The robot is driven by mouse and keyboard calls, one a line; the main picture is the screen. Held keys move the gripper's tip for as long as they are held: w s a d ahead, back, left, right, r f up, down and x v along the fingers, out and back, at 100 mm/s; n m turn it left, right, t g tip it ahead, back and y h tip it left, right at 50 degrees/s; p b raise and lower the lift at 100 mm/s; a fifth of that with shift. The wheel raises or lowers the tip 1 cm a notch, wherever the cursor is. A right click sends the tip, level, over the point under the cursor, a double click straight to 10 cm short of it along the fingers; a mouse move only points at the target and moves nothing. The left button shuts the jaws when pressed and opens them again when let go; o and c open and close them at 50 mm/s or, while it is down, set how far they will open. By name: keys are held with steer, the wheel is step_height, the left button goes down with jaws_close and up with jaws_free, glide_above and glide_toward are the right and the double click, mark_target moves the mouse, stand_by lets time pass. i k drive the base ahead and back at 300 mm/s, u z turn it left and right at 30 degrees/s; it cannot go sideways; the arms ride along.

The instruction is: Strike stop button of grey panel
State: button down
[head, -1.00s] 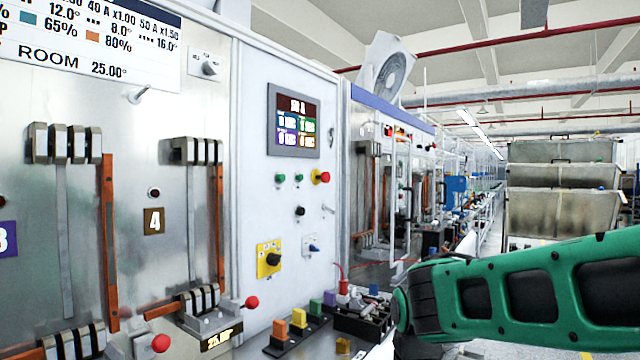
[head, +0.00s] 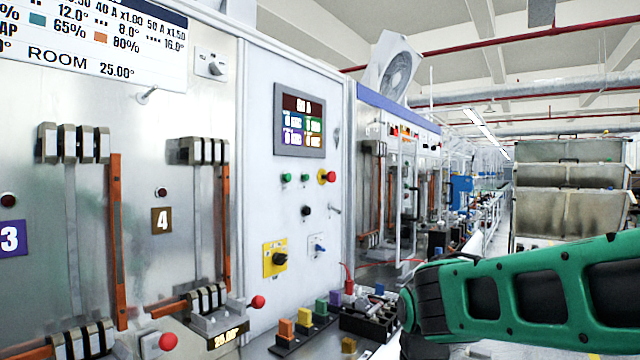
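The grey panel (head: 262,110) stands in the middle of the head view, with a small display (head: 300,120) at its top. Below the display are two green buttons (head: 287,178) and a red mushroom button on a yellow base (head: 327,177), which looks like the stop button. A black knob (head: 306,210) sits lower. My green arm enters from the right, in front of the bench and well to the right of the red button. My gripper is not visible.
A yellow rotary switch (head: 275,259) and a blue switch (head: 317,245) are low on the panel. Coloured blocks (head: 304,316) and a black device (head: 368,318) lie on the bench below. Metal bins (head: 570,205) stand far right.

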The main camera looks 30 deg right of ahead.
mark_target(331, 177)
steer(key=k, duration=1.35)
steer(key=z, duration=0.25)
steer(key=i, duration=0.5)
steer(key=z, duration=0.65)
steer(key=i, duration=1.25)
steer(key=u, duration=0.35)
